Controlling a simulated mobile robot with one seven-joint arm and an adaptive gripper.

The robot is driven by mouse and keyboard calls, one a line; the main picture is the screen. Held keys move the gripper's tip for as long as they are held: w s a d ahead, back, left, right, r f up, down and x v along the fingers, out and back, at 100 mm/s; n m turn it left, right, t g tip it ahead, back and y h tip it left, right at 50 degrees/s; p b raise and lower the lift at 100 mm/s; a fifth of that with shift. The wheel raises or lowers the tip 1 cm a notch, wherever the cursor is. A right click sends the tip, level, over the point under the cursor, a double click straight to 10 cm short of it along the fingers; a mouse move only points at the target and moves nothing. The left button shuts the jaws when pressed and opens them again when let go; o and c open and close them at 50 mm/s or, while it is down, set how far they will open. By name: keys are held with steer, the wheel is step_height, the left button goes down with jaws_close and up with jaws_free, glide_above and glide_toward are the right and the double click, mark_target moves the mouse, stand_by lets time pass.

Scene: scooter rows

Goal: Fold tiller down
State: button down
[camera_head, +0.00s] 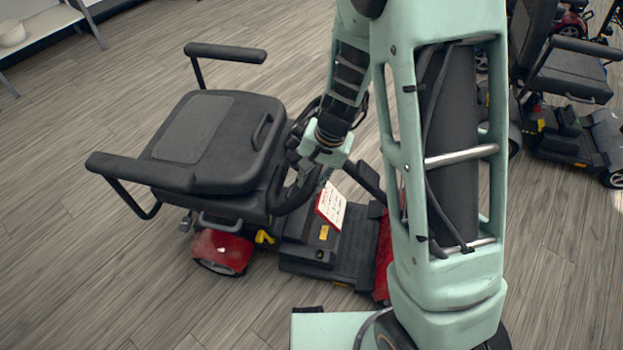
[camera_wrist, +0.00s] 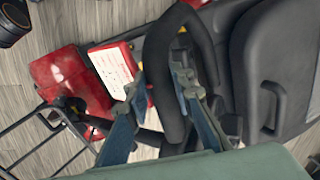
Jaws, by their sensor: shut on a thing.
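The scooter's tiller ends in a black loop handle (camera_head: 288,200), low beside the front edge of the black seat (camera_head: 215,140). Part of the tiller post (camera_head: 370,181) shows to the right, partly hidden by my arm. My gripper (camera_head: 308,178) is at the handle. In the wrist view the black handle (camera_wrist: 167,120) passes between the two fingers of my gripper (camera_wrist: 160,84), which are shut on it. The seat (camera_wrist: 275,75) is close on the right there. Where the fingers touch the handle is partly hidden.
A red-edged white card (camera_head: 331,206) stands above the scooter's dark deck (camera_head: 345,255). A wire basket (camera_wrist: 45,140) is at left in the wrist view. Another scooter (camera_head: 570,130) stands at the right. The wood floor (camera_head: 90,270) at left is clear.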

steer(key=shift+s+d+r+p, duration=0.15)
steer(key=shift+d+r+p, duration=0.05)
steer(key=shift+d+r, duration=0.35)
steer(key=shift+s+d+r+p, duration=0.15)
steer(key=shift+d+r, duration=0.3)
steer(key=shift+d, duration=0.2)
steer(key=c, duration=1.7)
jaws_free()
steer(key=shift+a, duration=0.1)
steer(key=v, duration=1.2)
